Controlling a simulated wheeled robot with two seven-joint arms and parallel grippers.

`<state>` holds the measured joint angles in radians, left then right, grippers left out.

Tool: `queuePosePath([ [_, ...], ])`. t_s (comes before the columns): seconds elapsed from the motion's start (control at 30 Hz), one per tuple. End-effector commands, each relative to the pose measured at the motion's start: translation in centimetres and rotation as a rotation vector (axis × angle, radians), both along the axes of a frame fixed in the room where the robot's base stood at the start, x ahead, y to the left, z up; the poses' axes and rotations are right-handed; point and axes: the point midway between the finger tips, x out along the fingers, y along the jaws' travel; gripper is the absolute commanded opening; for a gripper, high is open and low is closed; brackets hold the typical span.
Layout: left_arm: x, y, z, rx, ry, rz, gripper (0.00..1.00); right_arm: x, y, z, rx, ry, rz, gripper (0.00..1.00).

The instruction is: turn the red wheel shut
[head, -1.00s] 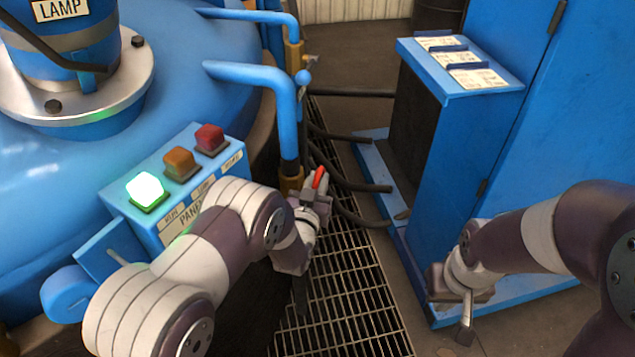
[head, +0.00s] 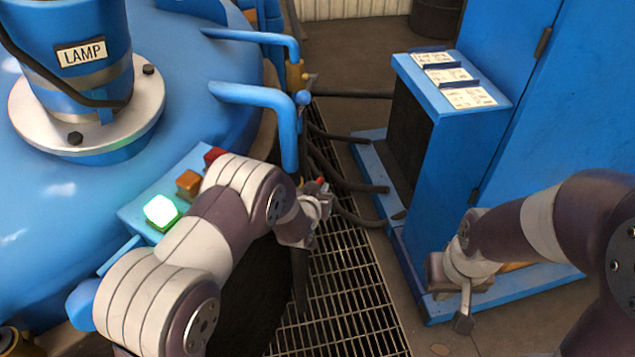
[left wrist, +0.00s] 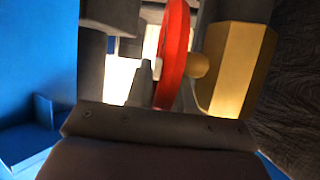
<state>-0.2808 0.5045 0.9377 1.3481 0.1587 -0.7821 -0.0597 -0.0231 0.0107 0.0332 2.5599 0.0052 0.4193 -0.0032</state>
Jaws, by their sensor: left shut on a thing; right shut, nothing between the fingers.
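The red wheel (left wrist: 172,55) stands edge-on in the left wrist view, on a short stem beside a brass hexagonal valve body (left wrist: 236,65). In the head view only a small bit of the wheel (head: 322,184) shows at my left gripper (head: 318,202), below the blue pipe. My left gripper is shut on the wheel's rim; its fingers and arm hide most of the wheel from the head. My right gripper (head: 464,316) hangs shut and empty at the right, in front of the blue cabinet, well away from the wheel.
A blue panel with a lit green lamp (head: 161,212), an orange (head: 189,184) and a red button (head: 214,156) sits partly behind my left arm. A blue pipe (head: 250,95) bends down above the wheel. Floor grating (head: 345,290) and dark hoses (head: 350,186) lie between furnace and cabinet (head: 440,190).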

Motion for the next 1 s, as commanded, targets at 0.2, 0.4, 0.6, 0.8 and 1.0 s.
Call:
queuePosePath([
  [0.2, 0.3, 0.0, 0.2, 0.018, 0.11, 0.001, 0.0, 0.0, 0.0, 1.6, 0.0, 0.0, 0.0, 0.0],
  [0.4, 0.4, 0.0, 0.0, 0.025, 0.162, 0.001, 0.0, 0.0, 0.0, 2.1, 0.0, 0.0, 0.0, 0.0],
  [0.6, 0.4, -0.1, -0.2, 0.029, 0.18, 0.001, 0.0, 0.0, 0.0, 2.2, 0.0, 0.0, 0.0, 0.0],
  [0.8, 0.4, -0.1, -0.2, 0.029, 0.18, 0.0, 0.0, 0.0, 0.0, 2.1, 0.0, 0.0, 0.0, 0.0],
  [1.0, 0.4, -0.1, -0.2, 0.028, 0.179, 0.0, 0.43, 0.0, 0.0, 2.1, 0.0, 0.0, 0.0, 0.0],
])
